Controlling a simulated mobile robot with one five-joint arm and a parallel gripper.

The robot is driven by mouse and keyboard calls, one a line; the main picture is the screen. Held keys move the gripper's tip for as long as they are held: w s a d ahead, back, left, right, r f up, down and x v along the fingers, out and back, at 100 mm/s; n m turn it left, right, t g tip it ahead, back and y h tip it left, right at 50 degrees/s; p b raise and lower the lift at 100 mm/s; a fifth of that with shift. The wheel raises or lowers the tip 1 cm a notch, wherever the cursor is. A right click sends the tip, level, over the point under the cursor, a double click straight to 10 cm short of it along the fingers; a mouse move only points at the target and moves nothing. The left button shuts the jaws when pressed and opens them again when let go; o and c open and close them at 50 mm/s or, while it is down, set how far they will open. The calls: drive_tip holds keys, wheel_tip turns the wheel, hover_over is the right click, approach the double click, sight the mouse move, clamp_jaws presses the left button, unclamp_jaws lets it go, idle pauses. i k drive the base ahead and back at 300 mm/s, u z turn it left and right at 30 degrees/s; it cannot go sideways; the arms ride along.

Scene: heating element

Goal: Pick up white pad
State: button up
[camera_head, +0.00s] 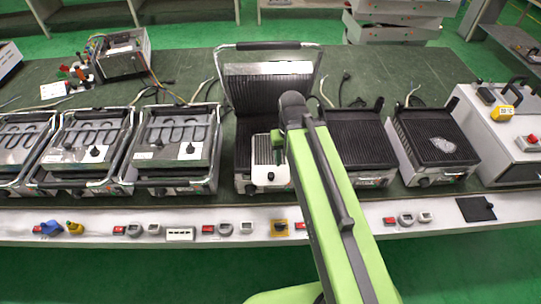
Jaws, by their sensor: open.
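A small whitish, mottled pad (442,145) lies flat on the dark ribbed plate of the grill (422,130) at the right. It is in plain view, and nothing touches it. My green arm reaches up from the bottom middle and bends down at its dark end. My gripper (277,143) is open over the front of the middle grill, well to the left of the pad. Its fingertips are small and partly hidden by my arm. A pale slotted panel (263,156) shows just below it on that grill; whether they touch is unclear.
The middle grill's lid (268,82) stands raised behind my arm. Another ribbed grill (358,138) sits between my arm and the pad's grill. A white control box (505,125) stands at far right. Several units with exposed heating coils (178,131) line the left.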

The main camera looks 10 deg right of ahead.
sight(265, 171)
drive_tip(key=u, duration=0.35)
drive_tip(key=k, duration=0.45)
drive_tip(key=u, duration=0.75)
drive_tip(key=k, duration=1)
drive_tip(key=u, duration=0.3)
drive_tip(key=i, duration=1.65)
drive_tip(key=u, duration=0.6)
